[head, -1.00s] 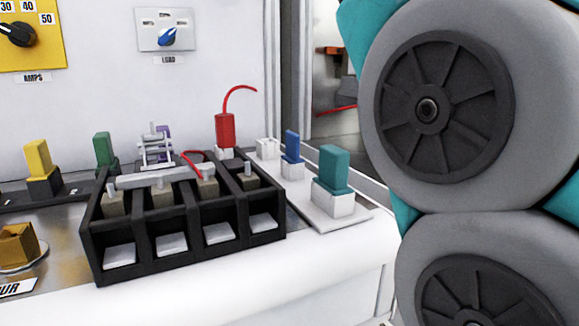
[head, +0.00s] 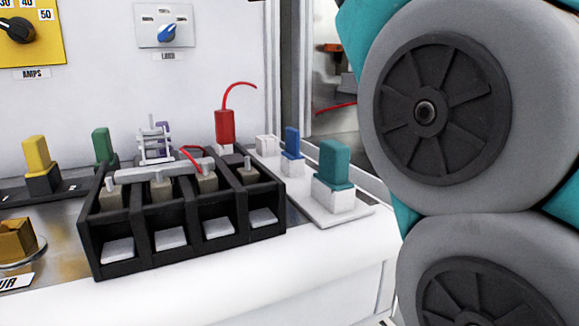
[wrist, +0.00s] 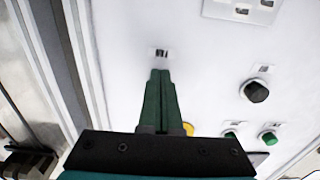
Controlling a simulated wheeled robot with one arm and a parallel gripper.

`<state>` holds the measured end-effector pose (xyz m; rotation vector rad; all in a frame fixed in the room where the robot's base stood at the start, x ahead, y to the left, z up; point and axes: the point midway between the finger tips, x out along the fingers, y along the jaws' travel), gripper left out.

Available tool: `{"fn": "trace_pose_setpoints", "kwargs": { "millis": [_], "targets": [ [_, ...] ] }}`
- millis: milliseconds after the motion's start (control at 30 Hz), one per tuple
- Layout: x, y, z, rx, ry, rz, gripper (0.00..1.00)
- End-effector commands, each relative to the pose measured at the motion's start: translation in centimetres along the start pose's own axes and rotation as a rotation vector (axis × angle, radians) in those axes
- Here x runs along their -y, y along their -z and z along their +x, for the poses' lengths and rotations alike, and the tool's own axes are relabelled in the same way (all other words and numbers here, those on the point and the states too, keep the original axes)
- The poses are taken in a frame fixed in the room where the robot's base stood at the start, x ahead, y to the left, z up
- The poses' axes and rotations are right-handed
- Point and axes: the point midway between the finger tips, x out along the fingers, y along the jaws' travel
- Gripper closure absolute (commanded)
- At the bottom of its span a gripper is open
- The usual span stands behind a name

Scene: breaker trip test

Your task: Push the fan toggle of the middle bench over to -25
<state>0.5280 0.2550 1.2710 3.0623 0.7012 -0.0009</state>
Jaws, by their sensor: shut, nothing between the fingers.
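In the wrist view my gripper (wrist: 160,73) is shut and empty, its green fingers together in front of a white upright panel (wrist: 197,62). A small label (wrist: 159,53) with dark marks, too small to read, sits just beyond the fingertips. I cannot make out the fan toggle; it may be hidden behind the fingers. I cannot tell whether the fingertips touch the panel. My gripper is outside the head view.
The panel also carries a black knob (wrist: 256,91) and a green button (wrist: 268,138). The head view shows a black breaker block (head: 190,232), a red plug (head: 225,127), a teal plug (head: 334,163) and a blue LOAD knob (head: 167,33). My arm's large grey joints fill its right side.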

Motion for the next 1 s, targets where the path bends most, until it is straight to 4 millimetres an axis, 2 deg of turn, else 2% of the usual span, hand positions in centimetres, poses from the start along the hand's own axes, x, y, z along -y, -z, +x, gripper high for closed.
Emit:
{"fn": "trace_pose_setpoints", "kwargs": {
  "millis": [567, 900, 1000],
  "targets": [
    [-0.02, -0.61, 0.36, -0.001, -0.001, 0.0, 1.0],
    [-0.01, -0.63, 0.36, 0.0, 0.0, 0.0, 0.65],
    [-0.01, -0.63, 0.36, 0.0, 0.0, 0.0, 0.65]
  ]
}}
